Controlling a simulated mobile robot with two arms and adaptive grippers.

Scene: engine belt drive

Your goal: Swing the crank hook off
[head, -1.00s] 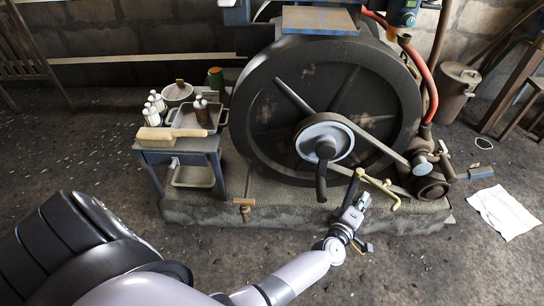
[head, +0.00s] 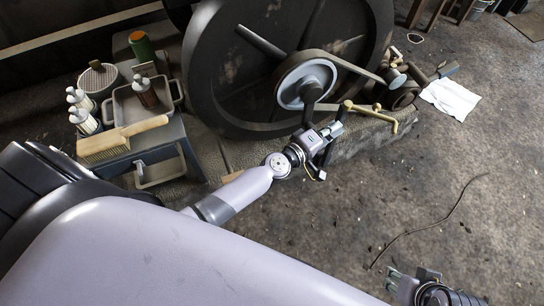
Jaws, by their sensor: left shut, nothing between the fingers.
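A dark crank (head: 309,95) sits at the hub of the pale belt pulley (head: 290,92), in front of the big black flywheel (head: 225,75). Its lower end runs down behind my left gripper, so I cannot tell where it ends. My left gripper (head: 334,130) is shut and empty, close to the crank's lower end; I cannot tell whether they touch. A brass bent lever (head: 370,111) lies just right of the gripper's tip. I cannot make out which part is the hook. My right gripper (head: 435,291) is at the bottom right edge, partly cut off, far from the engine.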

